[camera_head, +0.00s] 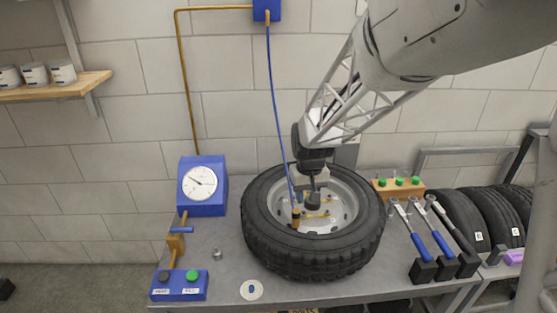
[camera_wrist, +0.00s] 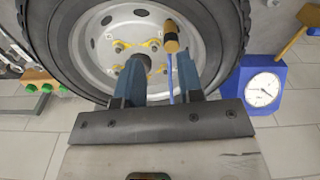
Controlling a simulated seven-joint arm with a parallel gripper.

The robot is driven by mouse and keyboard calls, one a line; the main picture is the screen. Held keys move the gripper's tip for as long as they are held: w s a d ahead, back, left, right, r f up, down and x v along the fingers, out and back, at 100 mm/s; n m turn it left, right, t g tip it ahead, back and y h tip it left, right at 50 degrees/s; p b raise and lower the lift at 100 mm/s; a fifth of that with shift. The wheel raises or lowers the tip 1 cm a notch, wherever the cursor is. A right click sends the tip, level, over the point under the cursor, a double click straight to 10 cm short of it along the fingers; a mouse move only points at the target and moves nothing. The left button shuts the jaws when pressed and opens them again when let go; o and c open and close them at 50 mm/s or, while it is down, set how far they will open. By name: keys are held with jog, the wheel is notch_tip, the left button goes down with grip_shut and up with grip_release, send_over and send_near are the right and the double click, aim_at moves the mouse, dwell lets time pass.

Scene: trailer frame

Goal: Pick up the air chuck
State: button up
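The air chuck (camera_head: 296,217) is a small black and brass-coloured piece at the lower end of a thin blue hose (camera_head: 276,100). It is over the wheel (camera_head: 262,240), a tyre with a silver rim lying flat on the bench. In the wrist view the air chuck (camera_wrist: 171,37) shows just beyond my fingertips, nearer the right finger. My gripper (camera_wrist: 160,68) has its two blue fingers apart, with part of the hose seen between them. In the head view my gripper (camera_head: 313,188) is above the rim, mostly hidden by my wrist.
A blue gauge box (camera_head: 203,187) stands left of the wheel, with a two-button blue box (camera_head: 180,286) in front. Blue-handled wrenches (camera_head: 419,243) and a wooden block with green caps (camera_head: 399,189) are to the right.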

send_over(295, 218)
jog(key=w, duration=0.2)
jog(key=f, duration=0.6)
jog(key=shift+s+d+f, duration=0.15)
jog(key=shift+d+f, duration=0.05)
jog(key=shift+f, duration=0.2)
jog(key=shift+f, duration=0.1)
jog(key=shift+f, duration=1.2)
jog(key=shift+f, duration=0.1)
jog(key=shift+s+f, duration=0.15)
jog(key=shift+f, duration=2.35)
grip_shut()
